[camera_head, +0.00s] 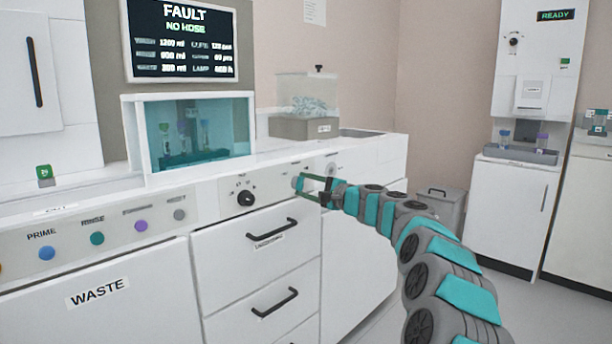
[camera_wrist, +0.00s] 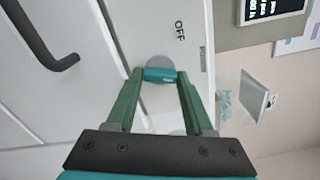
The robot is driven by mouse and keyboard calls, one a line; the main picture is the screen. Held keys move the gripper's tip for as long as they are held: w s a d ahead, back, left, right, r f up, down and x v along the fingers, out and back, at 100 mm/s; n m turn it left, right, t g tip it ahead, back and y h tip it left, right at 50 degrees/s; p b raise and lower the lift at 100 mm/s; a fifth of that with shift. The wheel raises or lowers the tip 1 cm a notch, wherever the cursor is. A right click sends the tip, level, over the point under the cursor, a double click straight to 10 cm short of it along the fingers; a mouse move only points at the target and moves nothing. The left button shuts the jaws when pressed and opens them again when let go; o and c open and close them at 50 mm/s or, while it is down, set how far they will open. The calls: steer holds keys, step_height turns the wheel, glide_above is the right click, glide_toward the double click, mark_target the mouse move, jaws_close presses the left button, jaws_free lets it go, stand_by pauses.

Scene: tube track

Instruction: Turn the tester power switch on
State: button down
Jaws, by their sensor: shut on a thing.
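The tester power switch shows in the wrist view as a round grey base with a small teal piece (camera_wrist: 160,75) across it, on a white panel. The word OFF is printed on the panel beside it. My gripper (camera_wrist: 160,77) has its two green fingers converged on the teal piece, one on each side, and is shut on it. In the head view my gripper (camera_head: 299,184) reaches the counter's front panel from the right. There the fingers mostly hide the switch, and its exact setting cannot be told.
A black rotary knob (camera_head: 245,198) sits on the panel left of my gripper. Drawers with black handles (camera_head: 272,235) are below. A clear-topped bin (camera_head: 305,115) and a teal-windowed cabinet (camera_head: 190,135) stand on the counter. A screen (camera_head: 182,40) reads FAULT, NO HOSE.

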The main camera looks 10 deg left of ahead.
steer(key=m+p, duration=0.4)
steer(key=m, duration=0.1)
steer(key=shift+p, duration=0.4)
steer(key=shift+f, duration=0.1)
steer(key=shift+c, duration=1.4)
jaws_free()
steer(key=shift+d, duration=0.1)
steer(key=b+v, duration=0.1)
steer(key=v, duration=0.6)
steer(key=shift+s+d, duration=0.25)
steer(key=shift+d, duration=0.05)
